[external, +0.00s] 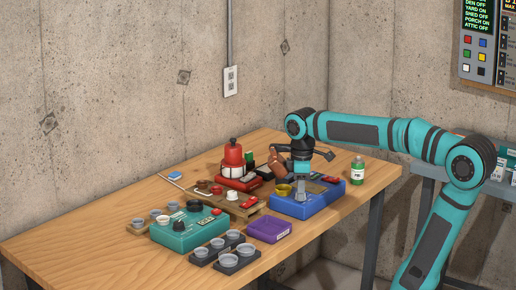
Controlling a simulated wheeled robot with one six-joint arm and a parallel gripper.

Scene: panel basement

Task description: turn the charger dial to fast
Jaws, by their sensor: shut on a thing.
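A blue box (318,209) sits toward the right end of the wooden table, with a yellow round part (284,190) on its top left. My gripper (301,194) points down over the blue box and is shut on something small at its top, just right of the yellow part. The fingers hide what they hold; it may be a dial. A teal box (187,238) with a dark round knob (178,215) stands further left, apart from my gripper. No label is readable, so I cannot tell which box is the charger or where its dial points.
A red device (238,184) stands behind, left of my gripper. A purple box (269,229) and dark trays with grey cups (237,262) lie in front. A green bottle (357,170) stands to the right. The table's left end (65,250) is clear.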

